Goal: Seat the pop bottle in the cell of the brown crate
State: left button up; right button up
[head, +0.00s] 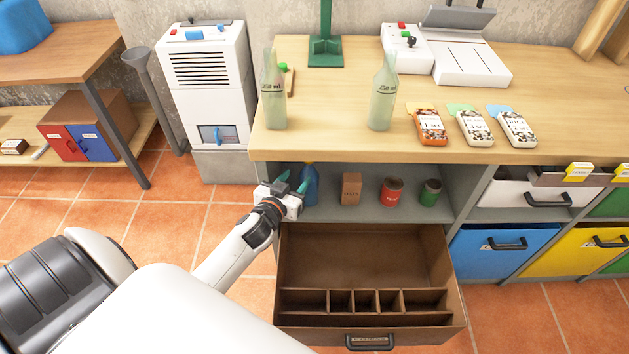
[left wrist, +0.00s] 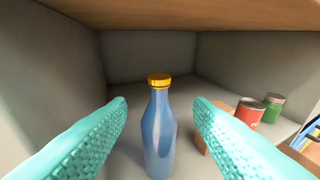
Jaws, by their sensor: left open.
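A blue bottle with an orange cap (left wrist: 159,130), which I take for the pop bottle, stands upright on the shelf under the counter. In the head view the bottle (head: 311,188) shows partly, just right of my left gripper (head: 291,184). The left gripper is open; in the left wrist view its teal fingers (left wrist: 160,125) appear on either side of the bottle, with gaps and no visible contact. The brown crate (head: 362,258) is a pulled-out drawer below the shelf, with a row of small empty cells near its front. My right gripper does not show.
A cardboard box (head: 351,189), a red can (head: 391,191) and a green jar (head: 430,192) stand right of the bottle. The counter (head: 330,145) overhangs the shelf. Two pale bottles (head: 274,100) (head: 383,98) stand on the counter.

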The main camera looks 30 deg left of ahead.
aim_at(307, 165)
pick_arm(q)
jog(key=x, duration=0.4)
jog(key=shift+f, duration=0.1)
jog(key=shift+w+a+f, duration=0.1)
jog(key=shift+w, duration=0.45)
jog(key=x, duration=0.4)
jog(key=shift+w+f+b, duration=0.25)
jog(key=shift+f+b, duration=0.05)
jog(key=shift+b, duration=0.05)
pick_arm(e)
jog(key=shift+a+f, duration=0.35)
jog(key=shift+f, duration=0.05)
pick_arm(q)
jog(key=shift+r, duration=0.1)
grip_shut()
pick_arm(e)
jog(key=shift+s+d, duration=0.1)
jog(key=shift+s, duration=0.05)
